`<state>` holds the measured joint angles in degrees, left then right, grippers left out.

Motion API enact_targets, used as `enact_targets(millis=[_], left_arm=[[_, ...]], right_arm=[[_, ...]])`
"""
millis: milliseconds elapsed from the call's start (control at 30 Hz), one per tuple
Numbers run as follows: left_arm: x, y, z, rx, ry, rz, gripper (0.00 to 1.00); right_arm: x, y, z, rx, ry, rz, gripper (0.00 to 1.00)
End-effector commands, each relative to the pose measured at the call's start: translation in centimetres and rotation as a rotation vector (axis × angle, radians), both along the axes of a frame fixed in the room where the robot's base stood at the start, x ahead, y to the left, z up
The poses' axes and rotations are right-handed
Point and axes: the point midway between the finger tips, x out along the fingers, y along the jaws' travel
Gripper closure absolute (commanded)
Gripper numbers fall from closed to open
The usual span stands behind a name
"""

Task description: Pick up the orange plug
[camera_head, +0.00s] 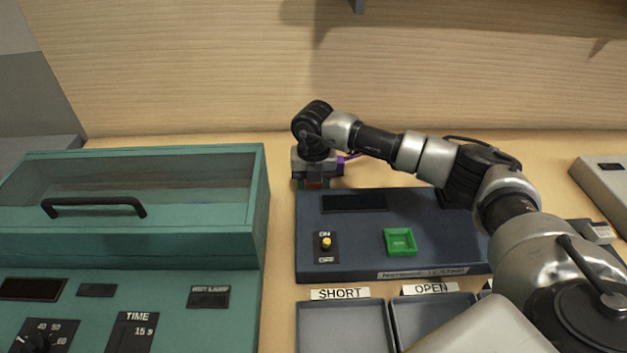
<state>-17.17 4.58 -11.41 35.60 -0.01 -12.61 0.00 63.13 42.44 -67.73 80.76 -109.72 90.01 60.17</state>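My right arm reaches in from the right, over the dark blue console (345,265). My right gripper (314,178) points down just behind the console's back left corner. A small orange-brown patch shows right under it, which may be the orange plug (315,184); most of it is hidden by the gripper. I cannot tell whether the fingers touch it or are closed. A purple piece (341,164) shows at the gripper's right side. My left gripper is not in view.
The console has a yellow-tipped switch (326,243) and a green square button (400,241). A teal machine (200,250) with a lidded top stands at the left. Grey trays marked SHORT (345,327) and OPEN (435,309) lie in front. A grey box (603,178) is at the far right.

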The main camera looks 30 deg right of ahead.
Motion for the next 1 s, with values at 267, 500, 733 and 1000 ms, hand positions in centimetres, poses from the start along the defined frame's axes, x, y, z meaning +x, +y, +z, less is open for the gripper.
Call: enact_targets(millis=[267, 500, 733, 1000], left_arm=[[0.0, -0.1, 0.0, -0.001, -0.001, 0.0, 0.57], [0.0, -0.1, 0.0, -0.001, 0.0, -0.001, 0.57], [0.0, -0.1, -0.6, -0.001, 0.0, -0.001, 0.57], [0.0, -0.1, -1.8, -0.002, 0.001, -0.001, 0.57]], right_arm=[[0.0, 0.0, 0.1, 0.0, 0.0, 0.0, 0.92], [0.0, 0.0, 0.2, 0.0, -0.001, 0.0, 0.92], [0.1, 0.0, 1.8, 0.001, -0.003, 0.0, 0.92], [-0.4, -3.0, 5.6, -0.004, -0.003, -0.007, 0.92]])
